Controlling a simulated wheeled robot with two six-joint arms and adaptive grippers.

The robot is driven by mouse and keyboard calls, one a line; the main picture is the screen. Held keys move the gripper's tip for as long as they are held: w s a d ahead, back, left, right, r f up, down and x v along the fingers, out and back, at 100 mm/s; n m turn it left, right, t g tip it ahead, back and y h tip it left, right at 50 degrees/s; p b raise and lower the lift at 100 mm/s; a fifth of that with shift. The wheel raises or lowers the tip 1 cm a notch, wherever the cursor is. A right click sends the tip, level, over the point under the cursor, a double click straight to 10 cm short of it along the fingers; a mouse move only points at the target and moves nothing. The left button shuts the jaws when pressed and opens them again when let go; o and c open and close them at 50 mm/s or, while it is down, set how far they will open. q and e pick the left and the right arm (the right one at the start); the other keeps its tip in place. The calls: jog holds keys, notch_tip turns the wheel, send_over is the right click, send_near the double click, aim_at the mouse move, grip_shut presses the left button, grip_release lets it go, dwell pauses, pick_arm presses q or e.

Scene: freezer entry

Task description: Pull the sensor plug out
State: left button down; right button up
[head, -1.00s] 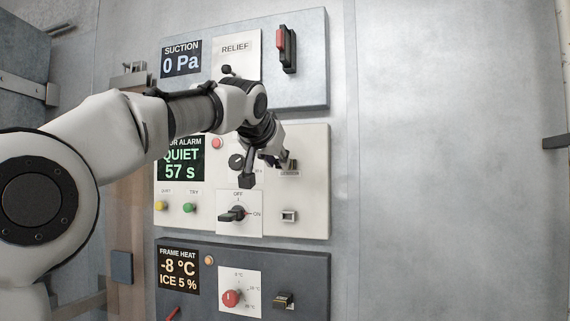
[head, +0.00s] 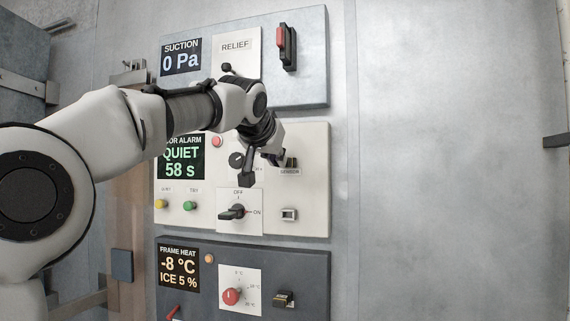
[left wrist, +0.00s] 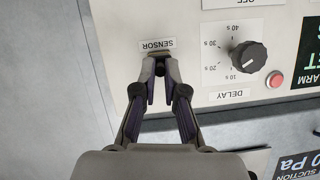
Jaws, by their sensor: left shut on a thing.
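The sensor plug (left wrist: 160,68) is a small dark piece between my left fingertips in the left wrist view, mostly hidden by them. My left gripper (left wrist: 160,80) is shut on it, right beside the SENSOR label (left wrist: 158,44) on the cream door alarm panel (left wrist: 195,75). In the head view my left gripper (head: 275,158) is at the panel's upper right, left of a dark sensor fitting (head: 291,162) above its label. I cannot tell whether the plug is still seated in its socket. My right gripper is not in view.
A delay knob (left wrist: 248,57) and a red lamp (left wrist: 274,80) are close beside the gripper. An OFF/ON rotary switch (head: 232,213) and a small socket (head: 289,215) are below. Suction (head: 310,85) and frame heat (head: 315,270) panels lie above and below.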

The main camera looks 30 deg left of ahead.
pick_arm(q)
jog(key=shift+s+d+f+b, duration=0.1)
jog(key=shift+s+f+b, duration=0.05)
jog(key=shift+s+b, duration=0.25)
jog(key=shift+s+r, duration=0.2)
jog(key=shift+s, duration=0.1)
jog(key=shift+w+f, duration=0.1)
dwell(0.4)
jog(key=shift+s+d+b, duration=0.15)
jog(key=shift+s+b, duration=0.25)
jog(key=shift+b, duration=0.4)
